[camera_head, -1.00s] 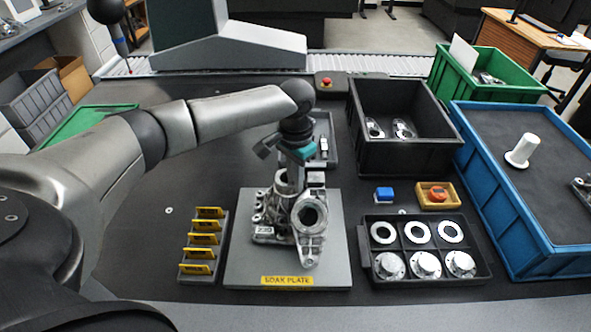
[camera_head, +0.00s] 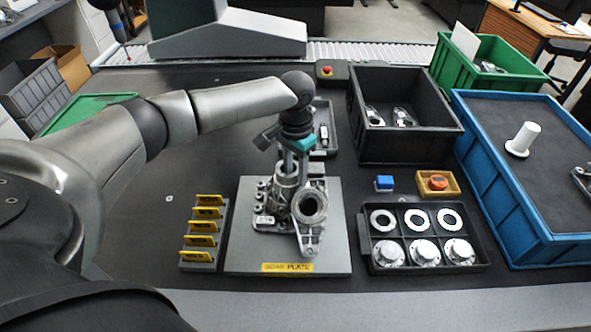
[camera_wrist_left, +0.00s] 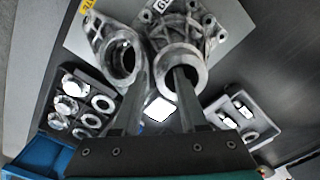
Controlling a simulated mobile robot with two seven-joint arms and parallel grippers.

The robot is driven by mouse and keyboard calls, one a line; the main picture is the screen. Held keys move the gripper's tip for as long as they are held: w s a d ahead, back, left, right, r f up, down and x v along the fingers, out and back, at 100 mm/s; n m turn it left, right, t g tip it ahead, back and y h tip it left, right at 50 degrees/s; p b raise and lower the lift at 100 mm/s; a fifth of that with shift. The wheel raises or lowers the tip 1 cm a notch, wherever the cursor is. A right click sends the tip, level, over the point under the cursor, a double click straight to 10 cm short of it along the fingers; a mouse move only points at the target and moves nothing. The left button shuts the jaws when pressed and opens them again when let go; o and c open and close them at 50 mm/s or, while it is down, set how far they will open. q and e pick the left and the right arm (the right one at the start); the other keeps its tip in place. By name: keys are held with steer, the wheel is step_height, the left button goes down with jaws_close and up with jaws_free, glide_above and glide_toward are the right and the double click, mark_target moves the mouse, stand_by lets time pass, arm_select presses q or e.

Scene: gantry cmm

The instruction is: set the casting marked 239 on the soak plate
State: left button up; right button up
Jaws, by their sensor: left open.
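The grey metal casting (camera_head: 309,207) stands on the soak plate (camera_head: 335,235), a grey slab with a yellow label at its front edge. Its white tag (camera_head: 264,220) is at its left foot, too small to read surely now. An upright tube and a ringed arm show; I cannot tell whether they are one piece. My left gripper (camera_head: 292,168) points down at the tube's top, open. In the left wrist view, one finger of the gripper (camera_wrist_left: 160,90) appears in or over the tube's bore (camera_wrist_left: 180,72) and the other beside its wall. My right gripper is out of view.
A rack of yellow tags (camera_head: 204,235) stands left of the plate. A black tray of rings and flanges (camera_head: 372,262) is close on the right. Behind are a black bin (camera_head: 408,148), a blue-rimmed crate (camera_head: 490,180) and a small grey tray (camera_head: 330,150).

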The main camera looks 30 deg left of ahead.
arm_select(q)
step_height(320, 180, up, 12)
steer(key=p, duration=0.2)
steer(key=shift+p, duration=0.35)
stand_by(1.3)
